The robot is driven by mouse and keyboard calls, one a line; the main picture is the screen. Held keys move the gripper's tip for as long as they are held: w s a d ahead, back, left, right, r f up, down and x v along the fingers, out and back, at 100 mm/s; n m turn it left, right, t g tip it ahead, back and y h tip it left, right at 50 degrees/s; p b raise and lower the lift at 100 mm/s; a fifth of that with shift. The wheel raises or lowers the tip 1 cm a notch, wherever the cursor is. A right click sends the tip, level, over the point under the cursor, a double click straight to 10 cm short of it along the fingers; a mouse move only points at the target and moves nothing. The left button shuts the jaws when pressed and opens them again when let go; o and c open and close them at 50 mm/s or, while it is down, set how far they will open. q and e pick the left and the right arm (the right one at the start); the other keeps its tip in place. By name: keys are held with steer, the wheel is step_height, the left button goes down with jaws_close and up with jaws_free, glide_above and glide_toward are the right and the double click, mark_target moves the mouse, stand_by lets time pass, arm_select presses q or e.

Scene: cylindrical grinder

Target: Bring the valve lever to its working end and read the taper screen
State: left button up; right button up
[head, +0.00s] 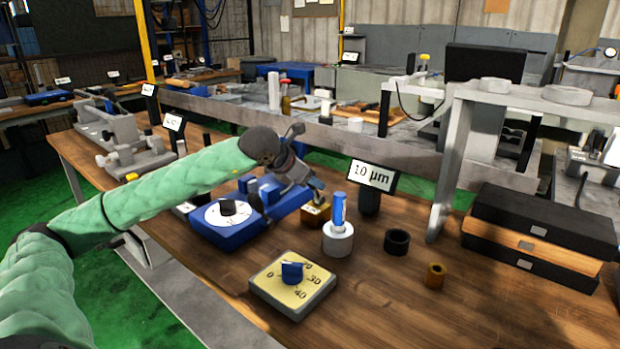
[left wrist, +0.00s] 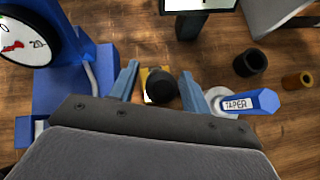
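My left gripper (head: 316,187) reaches in from the left, above a small brass block (head: 314,214). In the left wrist view my open left gripper (left wrist: 160,85) has one blue finger on each side of a round black knob (left wrist: 161,88) over the brass block (left wrist: 149,75). This may be the valve lever seen end-on; whether the fingers touch it cannot be told. A blue handle (head: 338,209) stands upright on a white round base (head: 338,240); in the left wrist view the handle (left wrist: 240,102) reads "TAPER". The screen (head: 373,177) reads "10 µm". My right gripper is not in view.
A yellow dial plate (head: 308,289) with a blue knob is in front. A blue gauge (head: 228,236) with a white face stands left of the brass block. A black ring (head: 397,242), a brass bushing (head: 435,276) and stacked cases (head: 540,228) are right. The front-right wooden bench is clear.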

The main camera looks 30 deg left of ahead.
arm_select(q)
steer(key=b+v, duration=0.2)
steer(key=v, duration=0.5)
steer(key=shift+s+r, duration=0.25)
stand_by(0.9)
stand_by(0.6)
